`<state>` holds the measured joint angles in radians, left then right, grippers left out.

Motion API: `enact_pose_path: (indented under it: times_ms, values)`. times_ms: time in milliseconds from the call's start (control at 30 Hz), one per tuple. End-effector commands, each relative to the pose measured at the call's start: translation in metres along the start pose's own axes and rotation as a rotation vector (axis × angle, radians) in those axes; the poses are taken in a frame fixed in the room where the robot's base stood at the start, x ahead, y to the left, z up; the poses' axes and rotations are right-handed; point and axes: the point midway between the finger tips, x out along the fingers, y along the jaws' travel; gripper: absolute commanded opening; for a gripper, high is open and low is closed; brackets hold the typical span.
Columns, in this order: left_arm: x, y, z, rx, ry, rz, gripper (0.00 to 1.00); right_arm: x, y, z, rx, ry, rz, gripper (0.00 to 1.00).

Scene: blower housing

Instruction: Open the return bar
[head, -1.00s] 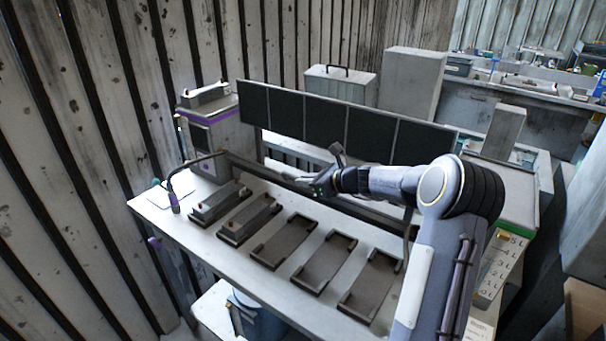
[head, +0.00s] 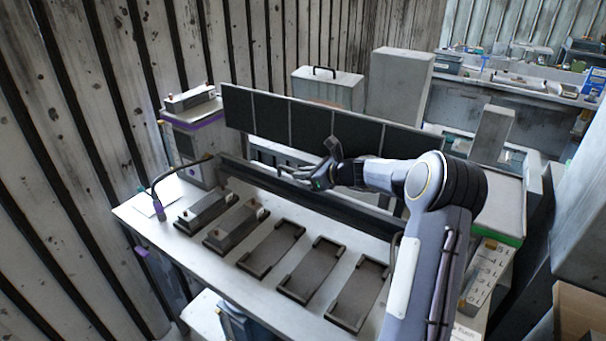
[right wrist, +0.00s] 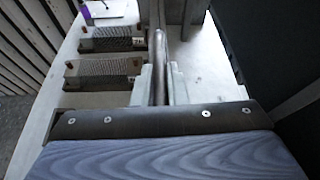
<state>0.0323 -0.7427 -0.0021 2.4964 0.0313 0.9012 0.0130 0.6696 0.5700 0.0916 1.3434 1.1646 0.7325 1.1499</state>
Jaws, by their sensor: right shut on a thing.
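The return bar (right wrist: 159,65) is a long, thin dark bar running away from me between the fingers in the right wrist view. In the head view it seems to be the dark bar (head: 250,173) along the back of the bench, behind the row of dark fixtures. My right gripper (head: 291,172) is at the bar's middle; its pale fingers (right wrist: 158,88) lie on both sides of the bar and are shut on it. The gripper and arm hide part of the bar. My left gripper is in no view.
Several dark fixtures (head: 271,250) stand in a row on the pale bench (head: 185,243), with blocks in the two leftmost. A dark upright panel (head: 306,125) stands close behind the bar. A bent tube (head: 165,178) rises at the bench's left end.

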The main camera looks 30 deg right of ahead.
Motion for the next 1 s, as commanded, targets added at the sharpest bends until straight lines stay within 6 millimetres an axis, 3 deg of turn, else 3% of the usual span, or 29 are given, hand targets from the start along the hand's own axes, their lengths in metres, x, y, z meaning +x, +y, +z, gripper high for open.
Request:
enact_pose_path:
  times_ms: [267,300,433,767,1000]
  values:
    - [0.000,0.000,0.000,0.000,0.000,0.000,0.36,0.000,0.000,-0.003,-0.001,0.006,0.000,0.00]
    - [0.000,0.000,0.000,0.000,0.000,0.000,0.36,0.000,0.000,-0.003,-0.001,0.006,0.000,0.17]
    - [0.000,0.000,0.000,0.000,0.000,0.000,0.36,0.000,0.000,-0.002,-0.001,0.004,0.000,0.34]
    - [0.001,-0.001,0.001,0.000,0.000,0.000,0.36,-0.003,0.000,-0.001,0.000,0.002,-0.001,0.34]
    - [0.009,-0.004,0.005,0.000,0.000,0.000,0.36,-0.038,-0.001,-0.003,-0.001,0.002,-0.006,0.34]
